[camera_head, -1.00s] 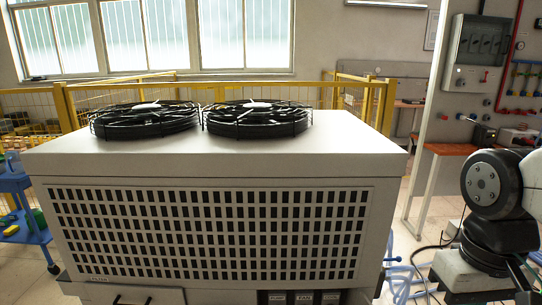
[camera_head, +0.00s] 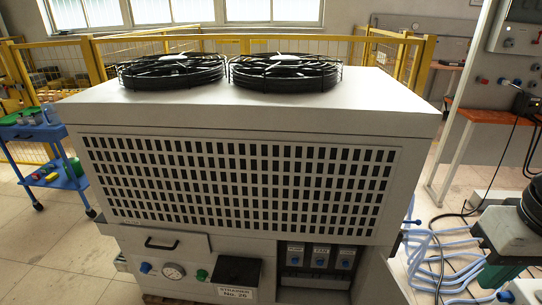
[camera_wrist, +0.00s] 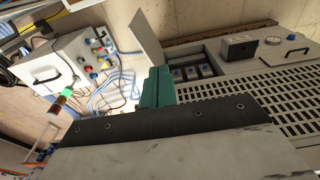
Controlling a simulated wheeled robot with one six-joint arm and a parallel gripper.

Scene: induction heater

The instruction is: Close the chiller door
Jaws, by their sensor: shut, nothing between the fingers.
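The chiller (camera_head: 250,118) is a large pale box with a dark-slotted grille and two black fans on top. Its low front compartment (camera_head: 320,258) is open and shows several blue-grey switches. The chiller door (camera_head: 380,280) stands swung out at the compartment's right side; it also shows in the wrist view (camera_wrist: 146,38) as a pale panel sticking out. My gripper (camera_wrist: 155,87) has teal fingers, shut and empty. In the wrist view it appears just below the door, and I see no clear contact. In the head view teal parts of it show at the lower right.
A drawer front (camera_head: 165,243) with a black handle, a gauge and a black box (camera_head: 236,275) are left of the compartment. Blue hoses (camera_head: 440,255) lie on the floor at right. A blue cart (camera_head: 48,165) stands at left, with yellow fencing behind.

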